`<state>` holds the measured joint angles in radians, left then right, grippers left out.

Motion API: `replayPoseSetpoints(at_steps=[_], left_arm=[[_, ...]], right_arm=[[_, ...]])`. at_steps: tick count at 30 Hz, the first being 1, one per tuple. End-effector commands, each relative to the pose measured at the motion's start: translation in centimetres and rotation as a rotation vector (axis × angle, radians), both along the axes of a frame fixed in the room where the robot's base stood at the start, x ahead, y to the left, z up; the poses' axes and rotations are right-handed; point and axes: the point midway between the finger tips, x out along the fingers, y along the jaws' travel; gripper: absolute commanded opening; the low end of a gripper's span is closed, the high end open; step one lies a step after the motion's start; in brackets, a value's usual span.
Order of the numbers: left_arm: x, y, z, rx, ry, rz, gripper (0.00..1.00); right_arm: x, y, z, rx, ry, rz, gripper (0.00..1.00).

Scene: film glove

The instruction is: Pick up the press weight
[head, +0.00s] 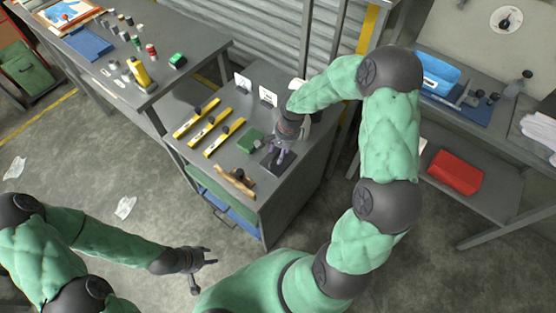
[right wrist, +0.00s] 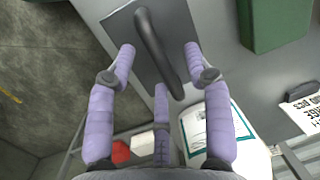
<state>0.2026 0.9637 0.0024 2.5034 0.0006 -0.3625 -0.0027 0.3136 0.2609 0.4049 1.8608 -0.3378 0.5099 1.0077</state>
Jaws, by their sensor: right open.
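The press weight, a dark flat plate (right wrist: 179,22) with a curved bar handle (right wrist: 158,55), lies on the grey bench top in the right wrist view. In the head view the dark plate (head: 266,160) shows partly below my right gripper (head: 276,153). My right gripper is open with fingers pointing down at the weight. In the right wrist view its purple-sleeved fingers (right wrist: 159,58) stand on both sides of the handle, with a third finger near the handle's lower end. I cannot tell whether they touch it. My left gripper (head: 209,259) is open and empty, above the floor.
A green block (head: 250,140) stands close to the weight, also in the right wrist view (right wrist: 273,22). Yellow bars (head: 210,131) and a brown wooden tool (head: 236,183) lie on the same bench. White cards (head: 243,82) stand behind. A white container (right wrist: 192,134) shows near the fingers.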

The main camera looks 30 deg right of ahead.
Motion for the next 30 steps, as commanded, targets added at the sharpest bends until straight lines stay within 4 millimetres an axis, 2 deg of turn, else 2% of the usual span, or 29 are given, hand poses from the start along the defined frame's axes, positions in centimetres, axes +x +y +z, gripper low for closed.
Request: replayPoseSetpoints(at_steps=[1,3,10,11,16,30], left_arm=[[0.01,0.01,-0.37,0.000,0.000,0.000,0.40],[0.00,0.00,-0.51,0.000,0.000,0.000,0.40],[0.00,0.00,-0.45,0.000,0.000,0.000,0.40],[0.00,0.00,-0.45,0.000,0.000,0.000,0.40],[0.00,0.00,-0.45,0.000,0.000,0.000,0.40],[0.00,0.00,-0.35,0.000,0.000,0.000,0.40]], right_arm=[[0.06,0.11,-0.95,-0.001,0.001,0.000,0.51],[0.12,0.20,-1.56,-0.001,-0.001,0.001,0.51],[0.19,0.23,-1.65,-0.002,-0.002,-0.001,0.51],[0.19,0.23,-1.65,-0.002,-0.002,-0.001,0.48],[0.19,0.24,-1.65,-0.001,-0.002,0.001,0.00],[0.28,0.21,-1.26,-0.002,-0.005,0.000,0.00]])
